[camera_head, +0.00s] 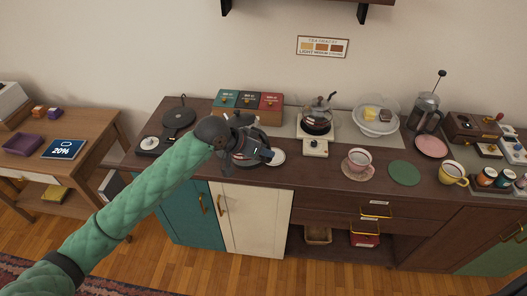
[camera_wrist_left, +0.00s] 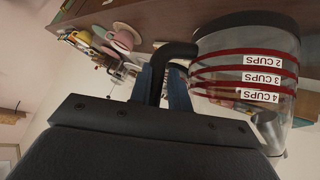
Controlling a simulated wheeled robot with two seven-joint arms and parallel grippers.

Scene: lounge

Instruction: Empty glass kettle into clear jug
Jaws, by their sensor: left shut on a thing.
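My left gripper (camera_head: 262,149) is over the left-middle of the long counter, shut on a black handle. In the left wrist view, which is upside down, its fingers (camera_wrist_left: 170,88) close on that handle. The handle belongs to a clear vessel with a dark band and red cup lines, which I take as the glass kettle (camera_wrist_left: 235,100). A shiny metal part shows through its wall. In the head view the gripper mostly covers the kettle (camera_head: 241,161). I cannot pick out the clear jug for certain. My right gripper is not in view.
A white disc (camera_head: 277,157) lies beside the gripper. A lidded glass pot with dark contents (camera_head: 316,122) stands behind, right. Tea boxes (camera_head: 250,100) stand behind. A pink cup (camera_head: 358,160), green mat (camera_head: 404,173), glass bowl (camera_head: 375,126) and French press (camera_head: 425,112) are rightward.

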